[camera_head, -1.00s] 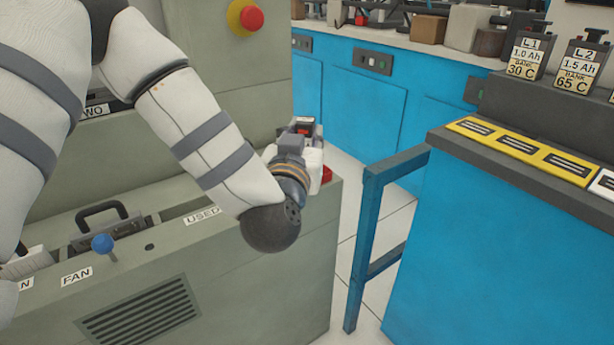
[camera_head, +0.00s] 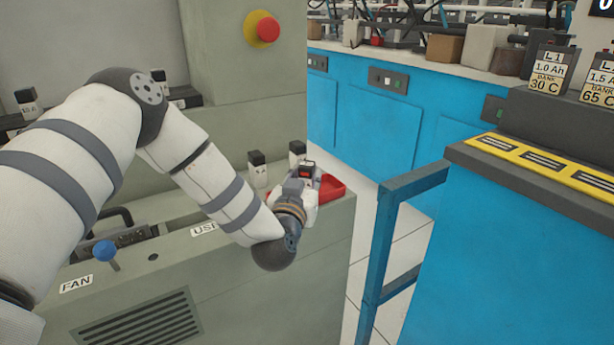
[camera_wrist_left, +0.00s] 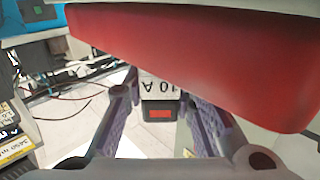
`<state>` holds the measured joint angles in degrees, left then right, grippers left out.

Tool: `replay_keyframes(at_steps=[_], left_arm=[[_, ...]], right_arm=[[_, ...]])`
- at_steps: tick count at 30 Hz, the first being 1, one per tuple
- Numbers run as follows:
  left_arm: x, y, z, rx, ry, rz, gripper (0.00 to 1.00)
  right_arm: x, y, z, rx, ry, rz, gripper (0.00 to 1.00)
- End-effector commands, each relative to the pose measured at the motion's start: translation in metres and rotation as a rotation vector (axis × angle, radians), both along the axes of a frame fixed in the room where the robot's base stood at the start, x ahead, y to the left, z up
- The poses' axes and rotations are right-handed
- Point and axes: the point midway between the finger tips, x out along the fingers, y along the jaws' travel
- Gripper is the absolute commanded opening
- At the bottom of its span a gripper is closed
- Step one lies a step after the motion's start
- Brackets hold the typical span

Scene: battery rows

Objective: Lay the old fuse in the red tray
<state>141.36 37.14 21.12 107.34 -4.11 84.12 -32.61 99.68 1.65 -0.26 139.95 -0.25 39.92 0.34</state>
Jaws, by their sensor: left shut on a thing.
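My left gripper (camera_head: 306,181) is shut on the old fuse (camera_head: 307,169), a block with a dark end and a red window. In the left wrist view the fuse (camera_wrist_left: 160,92) sits between the finger pads of my gripper (camera_wrist_left: 160,108), its white label reading 10 A. The red tray (camera_head: 334,188) is on the right end of the grey cabinet top, partly hidden by my gripper. The tray's red wall (camera_wrist_left: 210,55) fills the upper right of the wrist view, close to the fuse. Contact between fuse and tray cannot be told. My right gripper is not in view.
A blue frame (camera_head: 385,240) and bench stand right, across a floor gap.

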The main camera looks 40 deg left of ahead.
Motion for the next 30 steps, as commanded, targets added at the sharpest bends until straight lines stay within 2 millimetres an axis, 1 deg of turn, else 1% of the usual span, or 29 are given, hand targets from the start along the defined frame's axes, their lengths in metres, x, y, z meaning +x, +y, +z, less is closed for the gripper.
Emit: replay_keyframes(at_steps=[1,2,3,4,11,14,16,20,24,27,30], left_arm=[[0.0,0.0,-0.002,0.001,0.0,0.0,0.0],[0.0,0.0,-0.002,0.0,0.0,0.0,0.31],[0.0,0.0,-0.002,0.0,0.0,0.0,0.4],[0.0,0.0,-0.001,0.0,0.0,0.0,0.44],[0.0,0.0,-0.001,0.0,0.0,0.0,0.44],[0.0,0.0,0.002,-0.001,-0.001,0.001,0.44],[-0.006,-0.003,0.002,-0.001,0.002,-0.001,0.44],[-0.031,-0.014,0.003,-0.001,0.003,-0.003,0.44],[-0.064,-0.028,0.002,-0.002,0.004,-0.002,0.44],[-0.084,-0.036,0.002,-0.001,0.004,-0.002,0.44],[-0.099,-0.042,0.001,0.0,0.003,-0.002,0.44]], right_arm=[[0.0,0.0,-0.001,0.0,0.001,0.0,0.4],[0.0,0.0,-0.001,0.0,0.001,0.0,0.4],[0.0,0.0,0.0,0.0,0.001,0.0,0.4],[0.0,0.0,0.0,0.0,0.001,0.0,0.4],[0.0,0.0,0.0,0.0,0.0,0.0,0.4],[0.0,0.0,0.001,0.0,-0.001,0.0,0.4],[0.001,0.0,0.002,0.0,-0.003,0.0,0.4],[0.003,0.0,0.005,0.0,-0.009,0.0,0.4],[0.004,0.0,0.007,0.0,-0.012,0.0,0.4],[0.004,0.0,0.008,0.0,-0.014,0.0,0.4],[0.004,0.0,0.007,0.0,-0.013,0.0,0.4]])
